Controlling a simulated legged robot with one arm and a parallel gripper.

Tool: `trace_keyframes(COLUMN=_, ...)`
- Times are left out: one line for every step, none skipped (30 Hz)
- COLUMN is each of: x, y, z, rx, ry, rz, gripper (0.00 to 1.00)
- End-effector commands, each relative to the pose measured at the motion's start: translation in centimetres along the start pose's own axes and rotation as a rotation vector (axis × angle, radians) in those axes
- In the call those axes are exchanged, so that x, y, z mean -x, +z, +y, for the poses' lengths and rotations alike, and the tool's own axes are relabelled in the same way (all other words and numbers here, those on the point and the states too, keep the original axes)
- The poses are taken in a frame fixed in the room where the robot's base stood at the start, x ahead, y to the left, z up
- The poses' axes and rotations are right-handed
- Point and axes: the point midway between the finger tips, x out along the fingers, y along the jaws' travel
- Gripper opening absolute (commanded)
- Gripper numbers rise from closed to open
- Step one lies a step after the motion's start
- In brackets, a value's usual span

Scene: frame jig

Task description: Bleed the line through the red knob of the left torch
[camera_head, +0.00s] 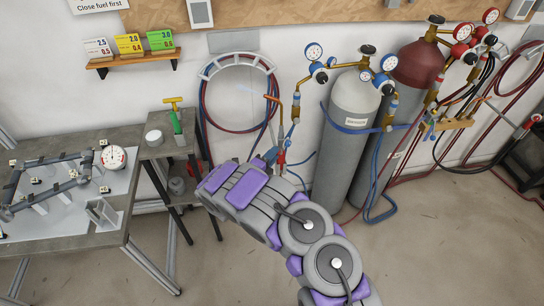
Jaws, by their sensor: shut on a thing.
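Two torches stand close together in front of the left grey cylinder: the left torch (272,110) with an orange-brown bent tip, and a second torch (296,103) just to its right. Small red parts (282,158) and blue parts (271,155) show low on them, just above my arm. I cannot tell which red part is the left torch's knob. My arm reaches up and left from the bottom edge and covers the area below the torches. My gripper is hidden behind the arm, so its hold on anything cannot be seen.
Grey (350,135) and dark red (415,68) cylinders with gauges and hoses stand right of the torches. A hose reel (238,130) hangs on the wall. A small stand (160,150) and a table with a frame jig (118,213) are left. Floor right is mostly clear.

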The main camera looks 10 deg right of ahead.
Motion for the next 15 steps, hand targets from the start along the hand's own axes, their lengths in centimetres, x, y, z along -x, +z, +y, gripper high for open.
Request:
trace_keyframes(x=0.03, y=-0.07, z=0.3, rx=0.006, ry=0.006, rz=0.0, gripper=0.0)
trace_keyframes(x=0.02, y=-0.08, z=0.3, rx=0.008, ry=0.006, rz=0.001, gripper=0.0)
trace_keyframes(x=0.02, y=-0.08, z=0.31, rx=0.01, ry=0.006, rz=0.001, gripper=0.0)
trace_keyframes(x=0.02, y=-0.08, z=0.31, rx=0.011, ry=0.006, rz=0.001, gripper=0.0)
trace_keyframes(x=0.02, y=-0.08, z=0.32, rx=0.011, ry=0.006, rz=0.0, gripper=0.0)
trace_keyframes(x=0.01, y=-0.08, z=0.32, rx=0.011, ry=0.006, rz=0.001, gripper=0.0)
trace_keyframes(x=0.02, y=-0.08, z=0.33, rx=0.012, ry=0.006, rz=0.0, gripper=0.0)
trace_keyframes(x=0.01, y=-0.08, z=0.34, rx=0.011, ry=0.007, rz=0.001, gripper=0.0)
trace_keyframes(x=0.01, y=-0.08, z=0.34, rx=0.011, ry=0.007, rz=0.001, gripper=0.0)
trace_keyframes(x=0.01, y=-0.08, z=0.35, rx=0.011, ry=0.007, rz=0.001, gripper=0.0)
trace_keyframes(x=0.01, y=-0.08, z=0.35, rx=0.011, ry=0.007, rz=0.001, gripper=0.0)
trace_keyframes(x=0.01, y=-0.08, z=0.36, rx=0.011, ry=0.007, rz=0.001, gripper=0.0)
trace_keyframes(x=0.01, y=-0.08, z=0.36, rx=0.011, ry=0.007, rz=0.001, gripper=0.0)
trace_keyframes(x=0.01, y=-0.08, z=0.36, rx=0.011, ry=0.007, rz=0.001, gripper=0.3)
trace_keyframes(x=0.01, y=-0.07, z=0.34, rx=0.011, ry=0.006, rz=0.001, gripper=0.34)
